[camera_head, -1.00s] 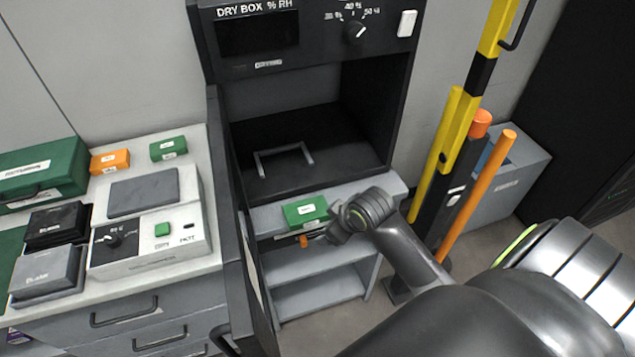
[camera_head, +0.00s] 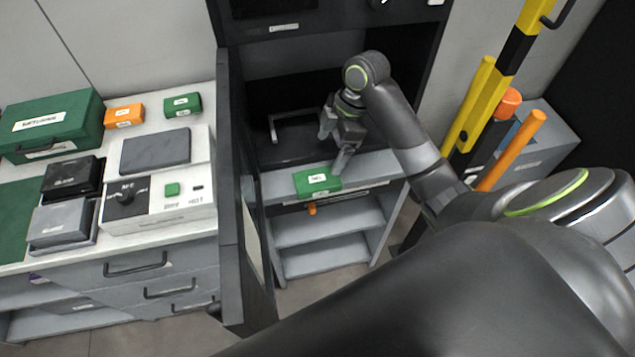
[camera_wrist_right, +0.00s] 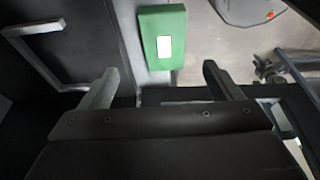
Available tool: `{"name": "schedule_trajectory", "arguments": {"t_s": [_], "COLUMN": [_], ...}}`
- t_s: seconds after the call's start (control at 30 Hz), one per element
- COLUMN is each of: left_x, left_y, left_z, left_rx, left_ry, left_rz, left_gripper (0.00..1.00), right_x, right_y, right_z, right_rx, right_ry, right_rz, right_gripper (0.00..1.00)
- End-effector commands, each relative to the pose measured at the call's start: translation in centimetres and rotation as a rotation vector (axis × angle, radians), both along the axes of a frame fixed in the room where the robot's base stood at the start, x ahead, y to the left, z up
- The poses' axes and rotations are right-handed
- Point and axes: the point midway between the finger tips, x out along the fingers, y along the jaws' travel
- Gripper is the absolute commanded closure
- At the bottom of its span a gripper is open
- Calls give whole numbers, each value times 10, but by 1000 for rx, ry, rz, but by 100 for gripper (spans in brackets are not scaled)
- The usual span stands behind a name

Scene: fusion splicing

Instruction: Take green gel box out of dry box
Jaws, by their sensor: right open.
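The green gel box (camera_head: 317,181) with a white label sits on the light ledge in front of the dry box opening (camera_head: 290,143). My right gripper (camera_head: 336,152) is just above and behind the box, pointing down, open and empty. In the right wrist view the green box (camera_wrist_right: 162,40) lies beyond the fingertips, between the lines of the two open fingers (camera_wrist_right: 157,84), and apart from them. My left gripper is not in view.
A U-shaped metal bracket (camera_head: 283,129) stands inside the dry box. The dry box door (camera_head: 238,215) is open at left. A counter (camera_head: 80,243) holds another green box (camera_head: 183,105), an orange box (camera_head: 124,116) and a device. Yellow and orange posts stand at right.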

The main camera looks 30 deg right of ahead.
Motion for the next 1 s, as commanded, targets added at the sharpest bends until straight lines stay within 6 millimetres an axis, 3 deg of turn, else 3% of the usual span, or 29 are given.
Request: {"name": "schedule_trajectory", "arguments": {"t_s": [0.1,0.3,0.47,0.77,1.0], "left_x": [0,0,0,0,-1], "left_y": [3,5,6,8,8], "left_z": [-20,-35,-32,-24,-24], "left_rx": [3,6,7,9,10], "left_ry": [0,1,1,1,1], "left_rz": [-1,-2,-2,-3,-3], "left_gripper": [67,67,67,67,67], "right_x": [1,3,1,-1,-1], "right_y": [6,12,17,31,32], "right_z": [-24,-44,-51,-89,-94], "right_rx": [1,0,2,1,0], "right_ry": [1,0,2,2,-1], "right_rz": [-2,-3,-4,-4,-3], "right_gripper": [15,15,15,15,15]}}
